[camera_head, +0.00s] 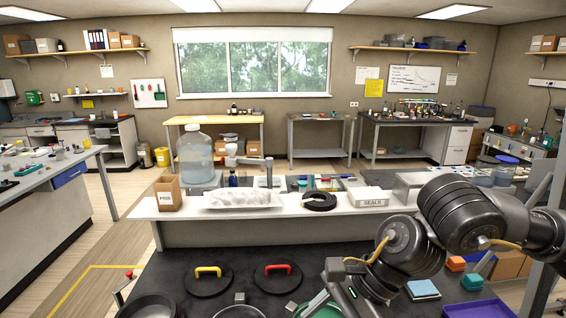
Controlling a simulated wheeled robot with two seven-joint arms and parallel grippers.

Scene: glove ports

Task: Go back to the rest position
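My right arm comes in from the right, bends over the dark front bench (235,247) and reaches down toward its front edge. My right gripper (330,292) is low at the bottom middle, beside a green round item (322,311) that is cut off by the picture edge. Its fingers are partly hidden, and I cannot tell whether they are open or hold anything. A black round cover with a yellow handle (208,282) and one with a red handle (277,281) lie flat to the left of the gripper. My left gripper is not in view.
A dark round rim (150,307) is at the bottom left. A raised white shelf (290,211) behind holds a box, a white bag and a black ring.

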